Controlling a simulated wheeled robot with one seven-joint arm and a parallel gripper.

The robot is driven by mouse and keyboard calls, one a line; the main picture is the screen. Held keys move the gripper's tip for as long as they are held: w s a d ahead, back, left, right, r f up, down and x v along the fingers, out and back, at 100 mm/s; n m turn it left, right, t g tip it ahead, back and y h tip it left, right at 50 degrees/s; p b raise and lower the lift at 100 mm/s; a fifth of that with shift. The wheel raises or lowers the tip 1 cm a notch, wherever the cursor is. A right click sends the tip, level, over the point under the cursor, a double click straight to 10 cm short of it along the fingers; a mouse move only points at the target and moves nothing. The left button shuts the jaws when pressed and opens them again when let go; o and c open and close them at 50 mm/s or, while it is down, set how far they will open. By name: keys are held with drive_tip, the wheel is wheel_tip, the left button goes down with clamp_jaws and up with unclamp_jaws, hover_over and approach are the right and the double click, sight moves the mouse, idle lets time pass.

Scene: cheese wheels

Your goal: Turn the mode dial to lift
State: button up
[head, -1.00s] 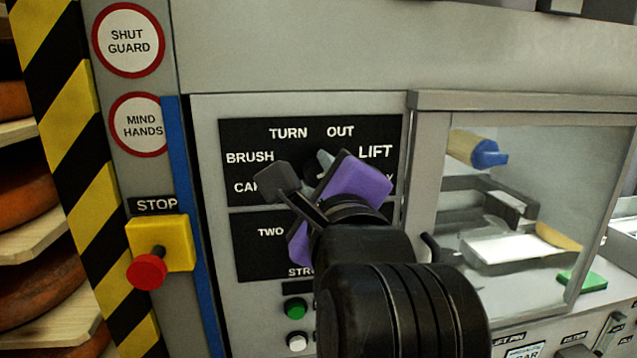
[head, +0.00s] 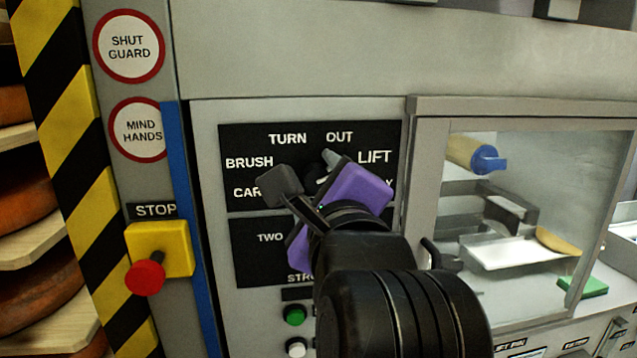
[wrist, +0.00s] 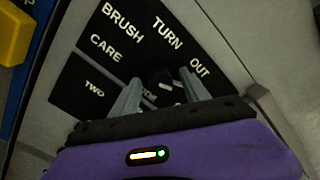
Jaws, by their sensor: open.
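The mode dial (wrist: 158,76) is a dark round knob on a black label plate (head: 240,135) lettered BRUSH, TURN, OUT and LIFT, with CARE partly hidden. In the head view the dial (head: 314,171) is mostly hidden behind my purple and black gripper (head: 325,168). In the wrist view my gripper (wrist: 160,92) is open, with one grey finger on each side of the dial. I cannot tell whether either finger touches it. A pale mark shows near the knob, but which word it points to is unclear. LIFT (head: 375,157) is right of my gripper.
A red stop button (head: 146,277) on a yellow box sticks out at left. Green (head: 294,315) and white (head: 297,347) buttons lie below the plate. A clear-windowed compartment (head: 545,112) is at right, with its dark handle (head: 432,252) near my arm.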

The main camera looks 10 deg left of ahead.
drive_tip(key=b+v, duration=0.1)
drive_tip(key=v, duration=0.6)
drive_tip(key=shift+s, duration=0.4)
drive_tip(key=shift+d, duration=0.1)
